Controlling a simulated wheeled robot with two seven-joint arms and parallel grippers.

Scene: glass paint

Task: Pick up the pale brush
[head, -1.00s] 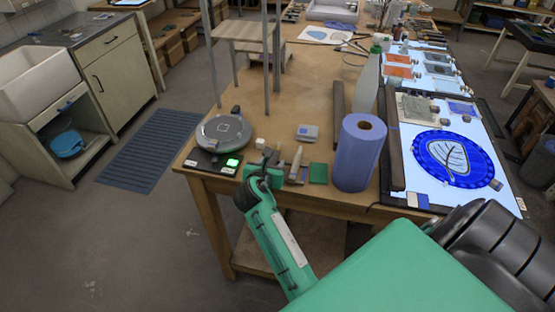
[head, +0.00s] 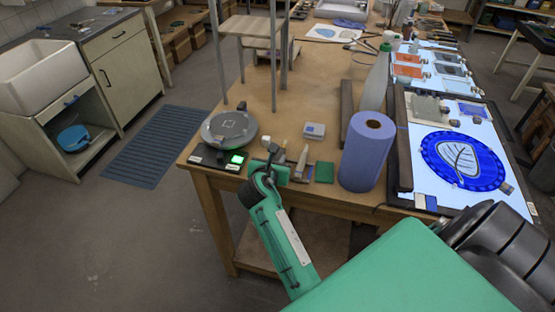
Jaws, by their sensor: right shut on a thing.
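My right gripper (head: 271,157) is at the near edge of the table, beside the round turntable. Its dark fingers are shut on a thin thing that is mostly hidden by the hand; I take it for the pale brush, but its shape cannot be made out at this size. My left gripper is not in view.
A round grey turntable (head: 229,128) is left of the gripper. A small white block (head: 265,141), a pale pointed tube (head: 302,160), a green pad (head: 324,172) and a blue paper roll (head: 367,152) stand close by. A lit panel (head: 414,169) bears a blue leaf design.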

